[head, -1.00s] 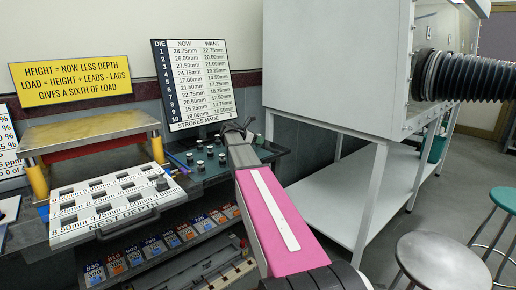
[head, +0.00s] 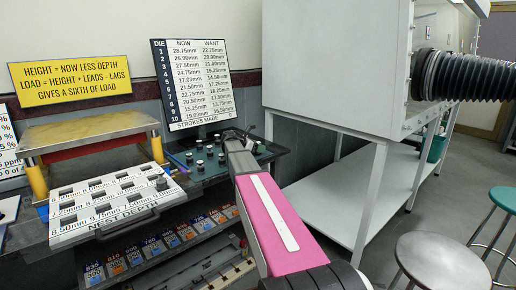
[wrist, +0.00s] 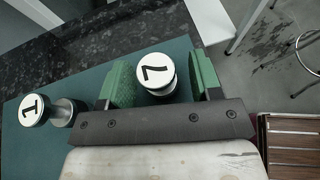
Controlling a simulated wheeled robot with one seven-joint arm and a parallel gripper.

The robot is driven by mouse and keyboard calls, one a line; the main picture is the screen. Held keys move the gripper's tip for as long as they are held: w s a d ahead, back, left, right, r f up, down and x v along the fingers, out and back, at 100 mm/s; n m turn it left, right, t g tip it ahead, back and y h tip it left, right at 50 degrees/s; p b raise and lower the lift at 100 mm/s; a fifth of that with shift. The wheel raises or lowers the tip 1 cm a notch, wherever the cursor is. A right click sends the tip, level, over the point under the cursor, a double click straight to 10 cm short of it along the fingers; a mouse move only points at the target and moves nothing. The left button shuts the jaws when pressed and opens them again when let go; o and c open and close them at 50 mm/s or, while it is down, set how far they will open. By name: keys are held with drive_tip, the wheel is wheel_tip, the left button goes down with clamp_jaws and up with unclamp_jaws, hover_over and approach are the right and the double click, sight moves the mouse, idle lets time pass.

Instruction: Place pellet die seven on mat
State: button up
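Pellet die seven (wrist: 155,70) is a silvery cylinder with a black 7 on its white top. It stands between the green fingers of my gripper (wrist: 163,84) in the wrist view. The fingers are open around it, with a visible gap at the right finger. The left finger is close to the die; I cannot tell if it touches. The teal mat (wrist: 25,150) spreads below and to the left. In the head view my gripper (head: 238,131) is over the back right of the mat (head: 176,152), and its arm hides die seven.
Several dies (head: 200,163) stand on the mat in the head view. A white nest tray (head: 115,207) is at left, below a number board (head: 192,85). A white cabinet stands right.

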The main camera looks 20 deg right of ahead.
drive_tip(key=v, duration=1.2)
drive_tip(key=shift+r, duration=0.15)
